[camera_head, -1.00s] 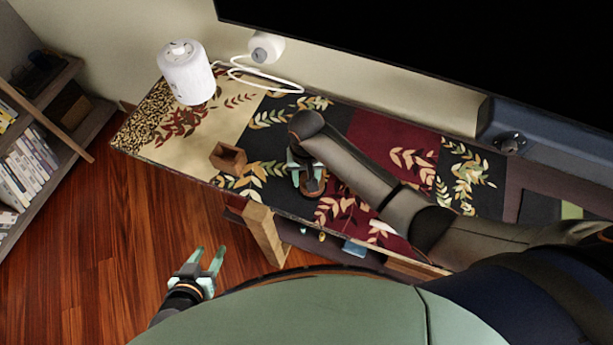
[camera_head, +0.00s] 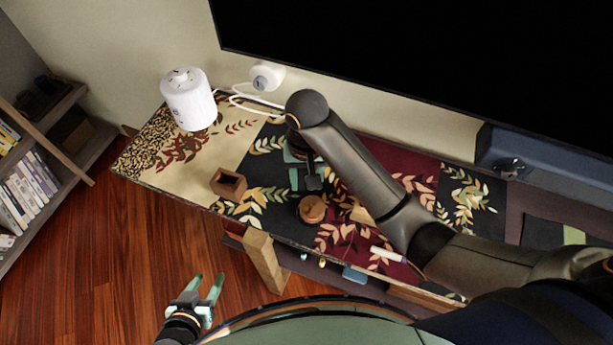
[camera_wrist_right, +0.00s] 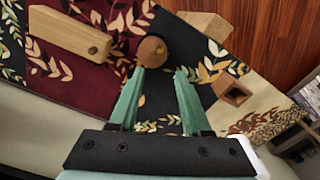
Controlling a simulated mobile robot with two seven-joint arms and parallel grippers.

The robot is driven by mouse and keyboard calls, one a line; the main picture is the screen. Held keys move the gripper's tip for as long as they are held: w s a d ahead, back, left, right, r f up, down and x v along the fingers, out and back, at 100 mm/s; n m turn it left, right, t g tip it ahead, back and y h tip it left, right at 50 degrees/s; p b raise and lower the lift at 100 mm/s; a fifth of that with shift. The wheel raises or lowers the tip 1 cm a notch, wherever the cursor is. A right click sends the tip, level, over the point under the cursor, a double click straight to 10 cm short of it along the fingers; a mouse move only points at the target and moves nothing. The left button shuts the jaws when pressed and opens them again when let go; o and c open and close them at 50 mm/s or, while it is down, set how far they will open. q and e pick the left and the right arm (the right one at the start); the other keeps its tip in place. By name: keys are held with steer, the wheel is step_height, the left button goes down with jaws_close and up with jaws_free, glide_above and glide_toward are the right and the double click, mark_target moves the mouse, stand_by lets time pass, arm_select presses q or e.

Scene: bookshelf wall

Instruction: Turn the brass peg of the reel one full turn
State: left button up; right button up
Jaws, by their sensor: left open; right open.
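The reel (camera_head: 312,208) is a small round orange-brown wooden piece near the front edge of the patterned tabletop. It also shows in the right wrist view (camera_wrist_right: 151,51), just beyond the fingertips. The brass peg is too small to make out clearly. My right gripper (camera_head: 304,180) is open and empty, behind the reel in the head view and apart from it. In the right wrist view its two green fingers (camera_wrist_right: 160,72) point toward the reel, with nothing between them. My left gripper (camera_head: 209,286) is open and empty, low over the floor in front of the table.
An open wooden box (camera_head: 228,183) stands left of the reel. A long wooden block (camera_wrist_right: 68,35) lies on its other side, mostly hidden by my right arm in the head view. A white canister (camera_head: 188,98), a white pen (camera_head: 388,254) and a large screen (camera_head: 430,70) are nearby.

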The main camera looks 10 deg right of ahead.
steer(key=shift+r, duration=0.4)
